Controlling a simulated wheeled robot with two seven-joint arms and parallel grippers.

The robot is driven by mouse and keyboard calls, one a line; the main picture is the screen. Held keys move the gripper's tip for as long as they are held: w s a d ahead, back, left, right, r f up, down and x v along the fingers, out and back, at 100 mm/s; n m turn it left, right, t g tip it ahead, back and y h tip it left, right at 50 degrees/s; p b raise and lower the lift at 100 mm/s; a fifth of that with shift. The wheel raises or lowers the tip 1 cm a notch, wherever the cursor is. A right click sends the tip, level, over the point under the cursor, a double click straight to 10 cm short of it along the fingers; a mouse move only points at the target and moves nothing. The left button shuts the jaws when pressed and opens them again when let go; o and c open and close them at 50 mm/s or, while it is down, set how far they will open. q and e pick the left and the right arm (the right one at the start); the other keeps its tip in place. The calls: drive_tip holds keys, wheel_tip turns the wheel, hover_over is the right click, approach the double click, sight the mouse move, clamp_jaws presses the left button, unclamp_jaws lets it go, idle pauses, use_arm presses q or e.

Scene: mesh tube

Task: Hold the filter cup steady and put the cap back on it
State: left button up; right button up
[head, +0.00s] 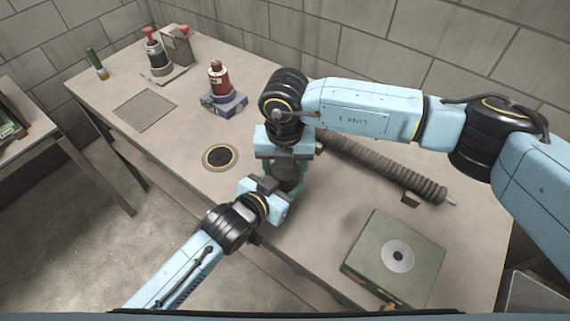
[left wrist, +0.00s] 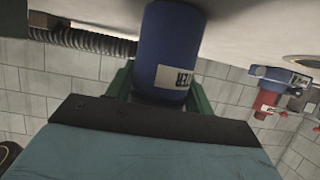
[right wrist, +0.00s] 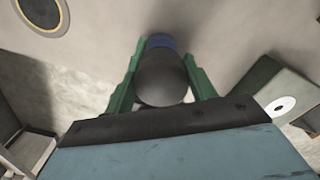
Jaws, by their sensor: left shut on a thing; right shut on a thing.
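The filter cup is a blue cylinder with a white label (left wrist: 172,50), seen in the left wrist view against the pale table. My left gripper (head: 281,188) is shut on it, green fingers on either side. The cap (right wrist: 163,78) is dark and rounded; in the head view it shows between the grippers (head: 287,172). My right gripper (right wrist: 160,85) is shut on the cap from above. A strip of the blue cup (right wrist: 160,41) shows just beyond the cap. The cap lines up roughly with the cup, but whether it is seated is hidden.
A ribbed hose (head: 385,168) lies behind my right gripper. A grey-green box (head: 365,252) with a pale disc stands at front right. A dark ringed disc (head: 220,157) lies left of the grippers. A red bottle (head: 218,80) on a blue-grey block stands farther back.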

use_arm(q)
drive_tip(key=shift+s+d, duration=0.1)
drive_tip(key=shift+d, duration=0.05)
use_arm(e)
drive_tip(key=shift+s+d+f, duration=0.1)
drive_tip(key=shift+f, duration=0.3)
use_arm(q)
clamp_jaws()
use_arm(e)
drive_tip(key=o, duration=0.5)
use_arm(q)
drive_tip(key=shift+r, duration=0.1)
use_arm(e)
drive_tip(key=o, duration=0.5)
use_arm(q)
drive_tip(key=shift+s+d, duration=0.1)
use_arm(e)
drive_tip(key=shift+r, duration=0.1)
use_arm(q)
drive_tip(key=shift+w+a, duration=0.2)
use_arm(e)
drive_tip(key=shift+r, duration=2.3)
drive_tip(key=shift+c, duration=0.6)
